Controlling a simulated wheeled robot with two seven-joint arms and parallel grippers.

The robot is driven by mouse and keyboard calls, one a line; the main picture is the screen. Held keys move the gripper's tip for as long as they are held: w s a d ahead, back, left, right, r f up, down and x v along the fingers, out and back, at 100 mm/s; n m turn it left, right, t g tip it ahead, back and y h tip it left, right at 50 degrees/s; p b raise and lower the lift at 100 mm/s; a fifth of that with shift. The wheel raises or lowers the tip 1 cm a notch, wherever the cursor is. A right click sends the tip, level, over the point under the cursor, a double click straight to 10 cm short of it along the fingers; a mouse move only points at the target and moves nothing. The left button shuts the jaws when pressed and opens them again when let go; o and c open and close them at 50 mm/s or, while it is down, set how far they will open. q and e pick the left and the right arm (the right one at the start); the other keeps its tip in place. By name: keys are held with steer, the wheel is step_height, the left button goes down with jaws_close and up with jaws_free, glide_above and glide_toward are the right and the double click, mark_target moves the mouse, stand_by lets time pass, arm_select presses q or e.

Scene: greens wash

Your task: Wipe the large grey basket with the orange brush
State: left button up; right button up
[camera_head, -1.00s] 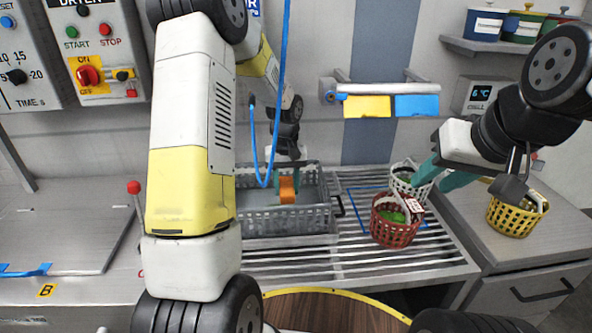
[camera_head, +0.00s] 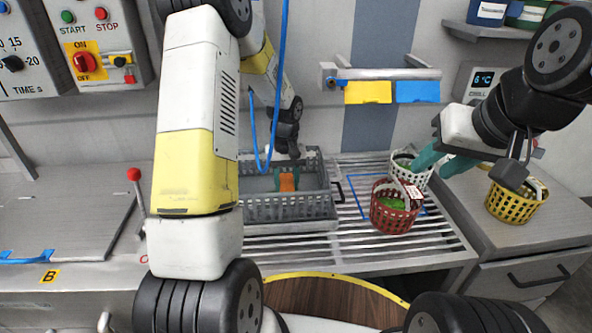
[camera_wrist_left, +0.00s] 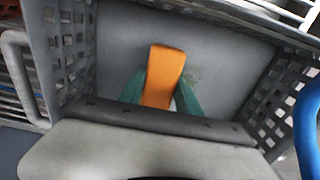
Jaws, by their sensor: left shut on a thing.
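The large grey basket (camera_head: 290,209) stands on the slatted rack in the head view, and its floor and perforated walls fill the left wrist view (camera_wrist_left: 215,65). My left gripper (camera_head: 287,180) reaches down into it with green fingers. The left gripper is shut on the orange brush (camera_wrist_left: 164,75), whose orange part also shows in the head view (camera_head: 288,182). A greenish smudge (camera_wrist_left: 193,74) marks the basket floor just right of the brush. Whether the brush touches the floor is hard to tell. My right gripper (camera_head: 440,162) has green fingers near the white basket; they look parted.
A red basket (camera_head: 393,217) with greens and a white basket (camera_head: 402,158) stand right of the grey basket. A yellow basket (camera_head: 516,208) is on the right counter. A blue hose (camera_head: 283,75) hangs above the grey basket. Yellow and blue cloths (camera_head: 368,92) hang behind.

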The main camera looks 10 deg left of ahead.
mark_target(281, 175)
arm_select(q)
steer(key=shift+f, duration=1)
steer(key=shift+w+a+r, duration=0.1)
steer(key=shift+w+a, duration=0.15)
steer(key=shift+w, duration=0.6)
steer(key=shift+w+a, duration=0.2)
steer(key=shift+w, duration=0.75)
steer(key=shift+s+d+f, duration=0.1)
steer(key=shift+s+d, duration=0.05)
steer(key=shift+s, duration=0.5)
steer(key=shift+s+d+f, duration=0.15)
steer(key=shift+s, duration=0.5)
steer(key=shift+s+d+f, duration=0.1)
steer(key=shift+s+d, duration=0.05)
steer(key=shift+s, duration=0.5)
jaws_close()
steer(key=shift+s+a, duration=0.25)
steer(key=shift+a, duration=0.5)
steer(key=shift+w+a, duration=0.1)
steer(key=shift+w+a+r, duration=0.1)
steer(key=shift+w+a, duration=0.15)
steer(key=shift+w, duration=0.7)
steer(key=shift+w+a+r, duration=0.1)
steer(key=shift+w+a, duration=0.1)
steer(key=shift+w, duration=0.7)
steer(key=shift+f, duration=0.1)
